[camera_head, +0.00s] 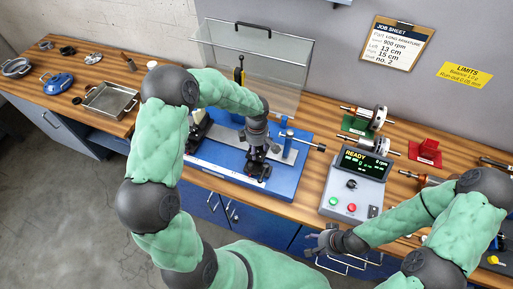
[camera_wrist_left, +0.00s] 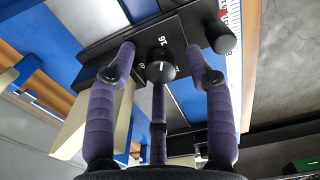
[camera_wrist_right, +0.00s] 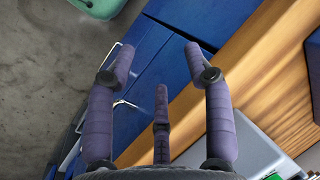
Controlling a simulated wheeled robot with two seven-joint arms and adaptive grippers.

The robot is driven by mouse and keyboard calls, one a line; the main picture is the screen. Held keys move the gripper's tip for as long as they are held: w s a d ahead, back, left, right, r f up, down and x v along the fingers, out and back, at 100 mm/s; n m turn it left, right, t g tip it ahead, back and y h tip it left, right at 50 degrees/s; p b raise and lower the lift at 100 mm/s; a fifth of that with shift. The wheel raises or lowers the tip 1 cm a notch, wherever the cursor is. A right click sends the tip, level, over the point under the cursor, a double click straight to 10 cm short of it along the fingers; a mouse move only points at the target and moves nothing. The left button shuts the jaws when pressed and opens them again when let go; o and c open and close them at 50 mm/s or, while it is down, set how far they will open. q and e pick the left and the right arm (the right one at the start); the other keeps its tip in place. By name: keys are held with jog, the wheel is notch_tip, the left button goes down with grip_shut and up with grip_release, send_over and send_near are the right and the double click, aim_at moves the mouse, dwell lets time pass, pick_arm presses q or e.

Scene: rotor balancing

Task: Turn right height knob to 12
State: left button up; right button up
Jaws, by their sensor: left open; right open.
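A black round height knob (camera_wrist_left: 161,66) with a white pointer line sits on a dark plate in the left wrist view. The numeral 16 shows upside down beside it; other marks are partly hidden. My left gripper (camera_wrist_left: 163,60) is open, with fingers on either side of the knob; I cannot tell whether they touch it. In the head view my left gripper (camera_head: 261,168) is over the right part of the blue balancing machine (camera_head: 283,186) and hides the knob. My right gripper (camera_head: 320,243) is open and empty in front of the bench; it also shows in the right wrist view (camera_wrist_right: 150,62).
A second black knob (camera_wrist_left: 222,40) is beside a red-marked scale. A control box (camera_head: 354,186) reading READY stands right of the machine. Rotors on stands (camera_head: 366,118) are behind it. A clear guard (camera_head: 260,60) stands open behind the machine. A metal tray (camera_head: 109,103) is at left.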

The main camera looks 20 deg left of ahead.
aim_at(257, 149)
pick_arm(q)
grip_shut()
jog(key=shift+m+b, duration=0.5)
jog(key=shift+m, duration=0.2)
grip_release()
jog(key=shift+r, duration=0.15)
notch_tip(257, 149, up, 12)
dwell(0.3)
